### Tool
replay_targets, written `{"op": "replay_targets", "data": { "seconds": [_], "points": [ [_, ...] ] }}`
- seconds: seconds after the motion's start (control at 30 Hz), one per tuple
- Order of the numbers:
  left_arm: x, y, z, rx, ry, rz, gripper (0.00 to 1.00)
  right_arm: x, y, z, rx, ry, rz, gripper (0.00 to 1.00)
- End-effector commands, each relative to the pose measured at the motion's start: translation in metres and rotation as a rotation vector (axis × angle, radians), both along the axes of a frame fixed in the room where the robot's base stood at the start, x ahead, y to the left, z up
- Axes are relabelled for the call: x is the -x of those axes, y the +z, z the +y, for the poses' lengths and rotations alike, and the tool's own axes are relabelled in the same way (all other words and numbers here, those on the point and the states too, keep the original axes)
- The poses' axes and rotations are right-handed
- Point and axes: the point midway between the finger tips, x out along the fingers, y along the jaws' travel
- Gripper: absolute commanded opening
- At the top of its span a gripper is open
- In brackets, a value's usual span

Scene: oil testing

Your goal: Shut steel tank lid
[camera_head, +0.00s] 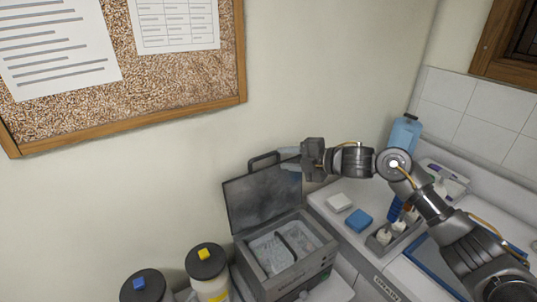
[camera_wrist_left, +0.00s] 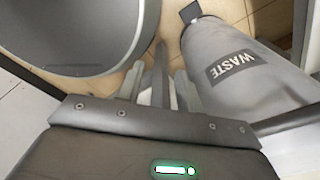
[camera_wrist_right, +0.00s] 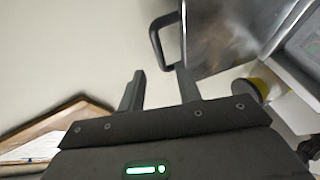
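The steel tank (camera_head: 292,268) stands on the counter by the wall. Its lid (camera_head: 262,197) is open and stands nearly upright at the back, with a dark loop handle (camera_head: 264,160) on its upper edge. My right gripper (camera_head: 283,159) is at the lid's upper right, beside the handle. In the right wrist view its fingers (camera_wrist_right: 160,84) are open and empty, with the handle (camera_wrist_right: 157,46) and the lid's metal face (camera_wrist_right: 222,35) beyond them. Whether a finger touches the lid is unclear.
Two dark-lidded containers, one with a blue knob (camera_head: 139,284) and one with a yellow knob (camera_head: 205,254), stand left of the tank. A blue block (camera_head: 359,220), a white block (camera_head: 339,202) and a bottle rack lie right. A waste bin (camera_wrist_left: 235,75) is near my left gripper.

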Motion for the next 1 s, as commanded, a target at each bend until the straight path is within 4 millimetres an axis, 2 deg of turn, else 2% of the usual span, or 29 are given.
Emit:
{"op": "replay_targets", "data": {
  "seconds": [0.03, 0.2, 0.37, 0.77, 0.87, 1.0],
  "points": [
    [0.000, 0.009, 0.000, 0.000, 0.000, 0.000, 0.36, -0.004, 0.001, 0.010, -0.001, 0.001, 0.004, 0.34],
    [0.000, 0.020, 0.000, 0.000, 0.000, 0.000, 0.36, -0.018, -0.009, 0.036, 0.001, 0.001, 0.003, 0.34],
    [0.000, 0.025, 0.000, 0.000, 0.000, 0.000, 0.36, -0.027, -0.015, 0.052, -0.001, 0.001, 0.001, 0.34],
    [0.000, 0.027, 0.000, 0.000, 0.000, 0.000, 0.36, -0.031, -0.020, 0.059, 0.000, -0.001, -0.002, 0.34],
    [0.000, 0.027, 0.000, 0.000, 0.000, 0.000, 0.36, -0.031, -0.020, 0.059, 0.000, -0.001, -0.002, 0.25],
    [0.000, 0.027, 0.000, 0.000, 0.000, 0.000, 0.36, -0.031, -0.020, 0.059, 0.000, -0.001, -0.002, 0.07]
  ]
}}
